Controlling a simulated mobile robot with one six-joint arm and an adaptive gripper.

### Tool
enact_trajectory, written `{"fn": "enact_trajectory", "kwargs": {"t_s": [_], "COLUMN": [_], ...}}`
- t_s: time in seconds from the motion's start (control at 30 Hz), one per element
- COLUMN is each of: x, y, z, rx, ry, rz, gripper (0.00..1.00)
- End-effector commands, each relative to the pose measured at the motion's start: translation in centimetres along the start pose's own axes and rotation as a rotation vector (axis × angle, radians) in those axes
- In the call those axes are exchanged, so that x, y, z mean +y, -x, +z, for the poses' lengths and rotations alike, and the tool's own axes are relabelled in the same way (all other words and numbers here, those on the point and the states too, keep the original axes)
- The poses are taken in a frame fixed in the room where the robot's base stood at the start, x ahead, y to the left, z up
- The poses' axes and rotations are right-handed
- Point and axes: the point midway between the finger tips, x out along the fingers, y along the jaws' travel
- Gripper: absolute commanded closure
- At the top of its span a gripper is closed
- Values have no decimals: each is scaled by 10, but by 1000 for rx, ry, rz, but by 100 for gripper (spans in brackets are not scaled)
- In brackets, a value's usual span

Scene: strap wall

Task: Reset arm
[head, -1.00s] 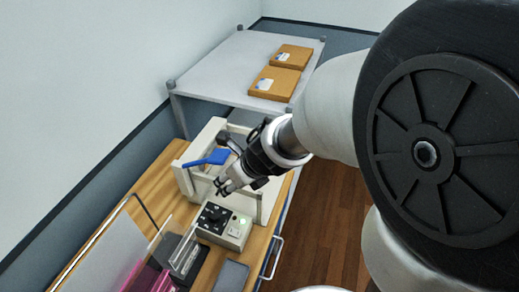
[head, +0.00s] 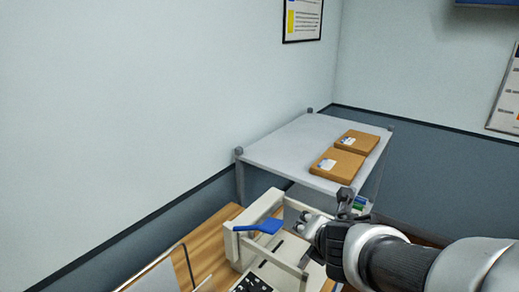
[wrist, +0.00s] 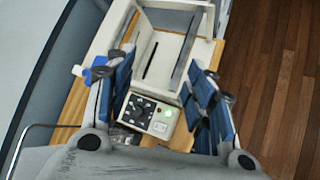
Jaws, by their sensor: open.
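My gripper (head: 322,224) is open and empty, reaching in from the lower right of the head view. It appears just right of and above a cream frame-like fixture (head: 236,246) with a blue handle (head: 260,227). In the wrist view, the gripper's blue-padded fingers (wrist: 167,92) stand wide apart. Only a corner of the control box shows at the bottom of the head view.
A grey shelf (head: 280,150) stands behind the fixture, with two brown boxes (head: 338,168) on top. The fixture stands on a wooden bench (head: 205,245) along the wall. Open wooden floor (wrist: 285,80) lies right of the bench in the wrist view.

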Motion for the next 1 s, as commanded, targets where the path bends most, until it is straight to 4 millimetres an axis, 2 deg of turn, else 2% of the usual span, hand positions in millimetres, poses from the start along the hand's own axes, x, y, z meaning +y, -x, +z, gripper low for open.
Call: {"fn": "enact_trajectory", "kwargs": {"t_s": [0.17,0.27,0.37,0.47,0.53,0.6,0.7,0.83,0.9,1.0], "x": [-7,-26,-59,-92,-109,-119,-122,-117,-114,-111], "y": [5,19,41,64,80,93,109,125,130,133], "z": [6,15,14,-7,-34,-64,-106,-143,-153,-159], "rx": [-34,-104,-185,-235,-244,-232,-192,-137,-117,-105], "ry": [-106,-367,-766,-1209,-1506,-1773,-2077,-2317,-2381,-2417], "rz": [-18,-61,-122,-194,-251,-316,-415,-526,-563,-586], "gripper": [51,51,51,51,51,51,51,51,51,51]}}
